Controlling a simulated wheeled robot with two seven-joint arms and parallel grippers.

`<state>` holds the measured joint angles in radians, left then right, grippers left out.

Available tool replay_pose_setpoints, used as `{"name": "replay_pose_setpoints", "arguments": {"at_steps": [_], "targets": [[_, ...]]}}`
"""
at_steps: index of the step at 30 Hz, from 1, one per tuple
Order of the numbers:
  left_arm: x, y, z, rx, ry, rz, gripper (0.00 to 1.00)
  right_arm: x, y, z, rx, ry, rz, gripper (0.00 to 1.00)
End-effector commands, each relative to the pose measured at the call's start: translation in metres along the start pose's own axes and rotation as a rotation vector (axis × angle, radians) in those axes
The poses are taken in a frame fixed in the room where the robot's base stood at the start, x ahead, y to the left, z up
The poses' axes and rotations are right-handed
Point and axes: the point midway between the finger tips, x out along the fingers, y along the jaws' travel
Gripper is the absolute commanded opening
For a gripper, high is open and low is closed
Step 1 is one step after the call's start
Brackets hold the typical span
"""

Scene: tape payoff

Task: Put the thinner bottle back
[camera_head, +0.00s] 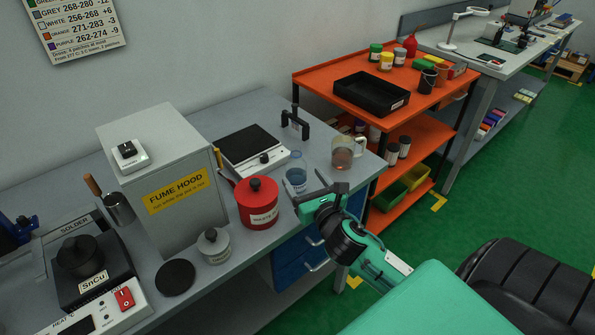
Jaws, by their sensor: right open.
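A clear bottle with blue liquid and a white label (296,171), which looks like the thinner bottle, stands upright on the grey bench near its front edge. It is between the hotplate and a glass jug. My right gripper (313,193) is open, just to the right of and in front of the bottle. It overlaps the bottle's lower right side in the view, and I cannot tell whether it touches. My left gripper is not in view.
On the bench (255,108) are a red labelled can (257,204), a grey lidded jar (213,246), a black disc (175,278), a hotplate (251,147), the fume hood (160,180) and a jug with brownish liquid (346,153). An orange cart (330,72) stands behind right.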

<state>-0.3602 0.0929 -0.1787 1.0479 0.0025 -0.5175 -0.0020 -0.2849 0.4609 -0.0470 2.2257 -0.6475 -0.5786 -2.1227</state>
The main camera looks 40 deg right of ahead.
Motion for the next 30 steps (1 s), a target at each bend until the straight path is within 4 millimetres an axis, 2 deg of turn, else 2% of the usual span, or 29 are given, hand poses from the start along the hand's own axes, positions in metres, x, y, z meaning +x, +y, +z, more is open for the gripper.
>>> {"name": "replay_pose_setpoints", "arguments": {"at_steps": [3, 10, 21, 30], "targets": [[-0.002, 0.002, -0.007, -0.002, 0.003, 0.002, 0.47, -0.020, 0.000, -0.001, -0.001, 0.002, 0.000, 0.70], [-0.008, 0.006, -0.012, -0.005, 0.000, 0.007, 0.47, -0.042, 0.000, 0.000, 0.000, 0.000, 0.000, 0.70], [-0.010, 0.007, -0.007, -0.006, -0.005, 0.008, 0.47, -0.046, 0.000, 0.001, 0.000, -0.001, -0.001, 0.70], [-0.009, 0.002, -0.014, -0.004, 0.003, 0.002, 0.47, -0.046, 0.000, 0.000, 0.000, -0.001, -0.001, 0.70]]}}
